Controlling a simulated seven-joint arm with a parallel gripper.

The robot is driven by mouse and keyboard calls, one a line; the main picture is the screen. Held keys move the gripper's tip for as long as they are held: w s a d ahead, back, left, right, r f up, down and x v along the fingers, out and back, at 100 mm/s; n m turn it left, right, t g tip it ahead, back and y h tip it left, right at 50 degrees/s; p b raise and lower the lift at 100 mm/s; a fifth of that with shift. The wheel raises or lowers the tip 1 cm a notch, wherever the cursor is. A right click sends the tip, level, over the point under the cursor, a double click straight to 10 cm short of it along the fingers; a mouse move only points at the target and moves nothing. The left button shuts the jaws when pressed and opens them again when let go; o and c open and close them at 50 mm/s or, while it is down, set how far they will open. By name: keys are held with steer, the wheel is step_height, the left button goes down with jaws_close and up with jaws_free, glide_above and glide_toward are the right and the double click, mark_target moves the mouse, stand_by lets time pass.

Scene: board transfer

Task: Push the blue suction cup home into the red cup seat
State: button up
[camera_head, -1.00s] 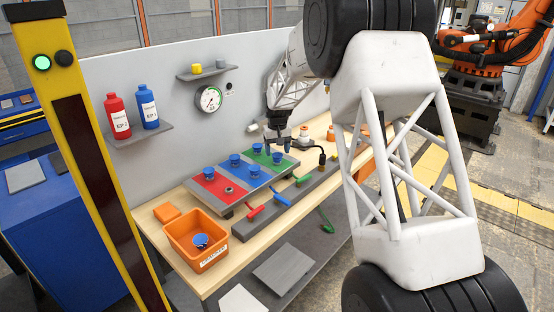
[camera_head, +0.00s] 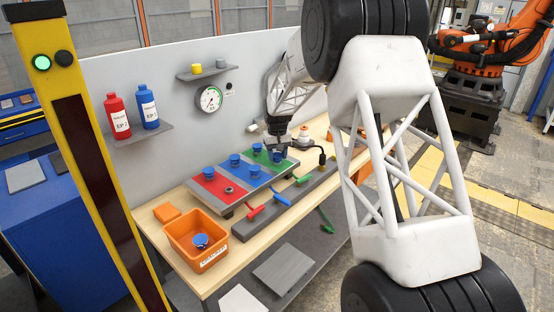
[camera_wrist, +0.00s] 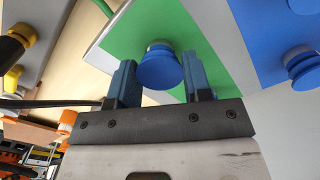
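The red panel (camera_head: 217,194) of the board has a blue suction cup (camera_head: 208,173) at the back and a bare ring-shaped seat (camera_head: 229,189) at the front. Another blue cup (camera_head: 200,240) lies in the orange bin (camera_head: 183,252). My gripper (camera_head: 277,150) is at the green panel (camera_head: 268,152), over its front blue cup (camera_head: 277,157). In the wrist view my gripper (camera_wrist: 159,66) is open, its two fingers on either side of a blue cup (camera_wrist: 157,70) on green. The arm partly hides the fingers in the head view.
The blue panel holds two blue cups (camera_head: 234,159) (camera_head: 254,169). A grey rail with red, blue and green levers (camera_head: 282,200) runs along the board's front. The wall rises close behind the board.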

mark_target(277, 155)
steer(key=shift+c, duration=0.5)
steer(key=shift+r, duration=1.3)
stand_by(0.4)
steer(key=shift+r, duration=2.15)
steer(key=shift+a, duration=0.15)
